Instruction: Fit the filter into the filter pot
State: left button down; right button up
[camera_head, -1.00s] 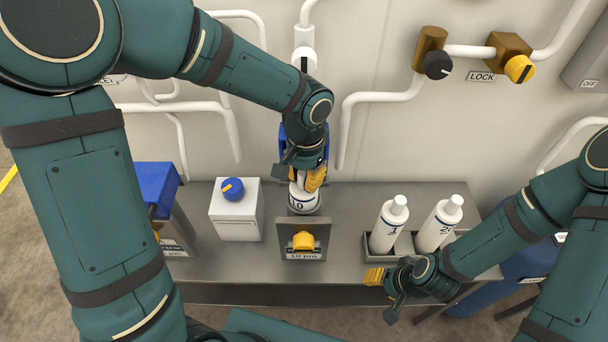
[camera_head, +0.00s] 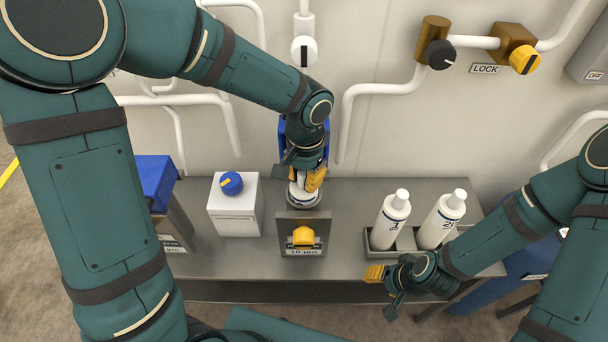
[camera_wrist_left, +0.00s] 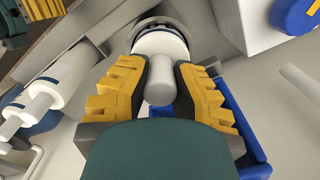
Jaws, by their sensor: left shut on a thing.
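My left gripper (camera_head: 305,180) is shut on the narrow neck of a white filter (camera_head: 298,191). In the left wrist view the yellow-padded fingers (camera_wrist_left: 160,95) close on the neck from both sides, with the wide white filter body (camera_wrist_left: 160,43) beyond them. The filter is upright, its lower part inside the round grey rim of the filter pot (camera_head: 307,204). How deep it sits is hidden. The pot's front plate (camera_head: 290,226) has a yellow knob and a "10 µm" label. My right gripper (camera_head: 375,274) is in front of the bench; its finger gap is unclear.
Two white bottles (camera_head: 391,218) (camera_head: 441,220) stand in a grey rack at right. A white box (camera_head: 235,220) with a blue knob and a blue-lidded pot (camera_head: 156,181) are at left. A blue part (camera_head: 285,128) rises behind my left gripper. Wall pipes run behind.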

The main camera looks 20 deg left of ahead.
pick_arm(q)
jog(key=shift+f+b, duration=1.05)
jog(key=shift+f, duration=0.3)
jog(key=c, duration=0.9)
grip_release()
jog(key=r, duration=1.2)
jog(key=shift+w+d, duration=0.1)
jog(key=shift+w, duration=0.1)
